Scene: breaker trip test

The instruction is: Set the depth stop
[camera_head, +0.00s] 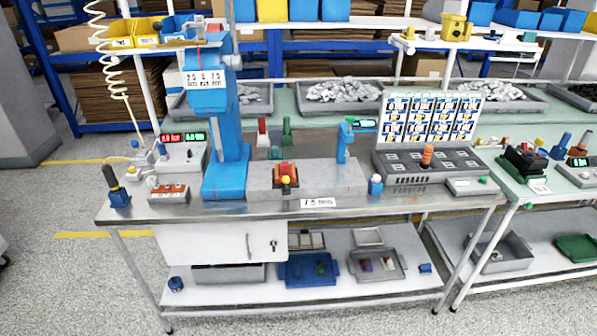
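A blue press-like column (224,130) stands on the metal workbench (330,206), left of its middle. A white label (206,80) with black figures is on its upper part. A grey block (325,178) lies to the right of the column's foot, with a red, yellow and black piece (286,178) at its left end. A small blue stand with a lit display (363,124) rises behind the block's right end. I cannot tell which part is the depth stop. Neither of my grippers is in view.
A device with red and green displays (183,138) sits at left. A dark panel (425,163) with an orange knob (427,155) and a picture board (430,117) stand at right. A coiled hose (108,55) hangs at left. Open floor (60,285) lies front left.

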